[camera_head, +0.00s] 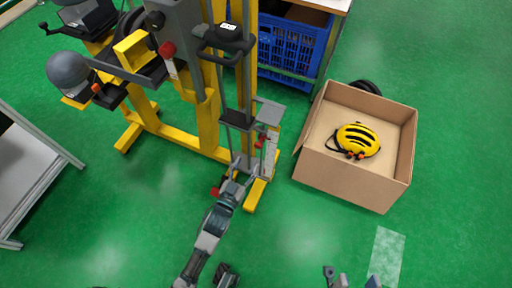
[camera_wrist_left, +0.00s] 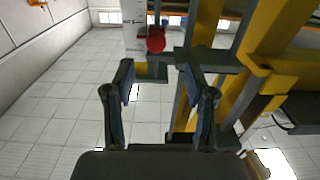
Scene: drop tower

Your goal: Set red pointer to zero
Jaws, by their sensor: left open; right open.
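The red pointer (camera_wrist_left: 155,41) shows in the left wrist view as a round red knob in front of a white scale plate (camera_wrist_left: 134,15) with dark markings. It lies ahead of the open fingers of my left gripper (camera_wrist_left: 160,78), apart from them and between their lines. In the head view my left gripper (camera_head: 243,163) reaches the lower part of the yellow drop tower (camera_head: 207,125). A small red part (camera_head: 259,142) shows just beyond it. My right gripper (camera_head: 351,279) is open and empty at the bottom edge. The pointer's exact reading is too small to tell.
A cardboard box (camera_head: 339,186) with a yellow helmet (camera_head: 358,140) stands right of the tower. A blue crate (camera_head: 289,48) is behind. A grey-framed table (camera_head: 30,185) is at the left. Yellow base beams (camera_head: 258,193) lie near my left gripper. The green floor in front is mostly clear.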

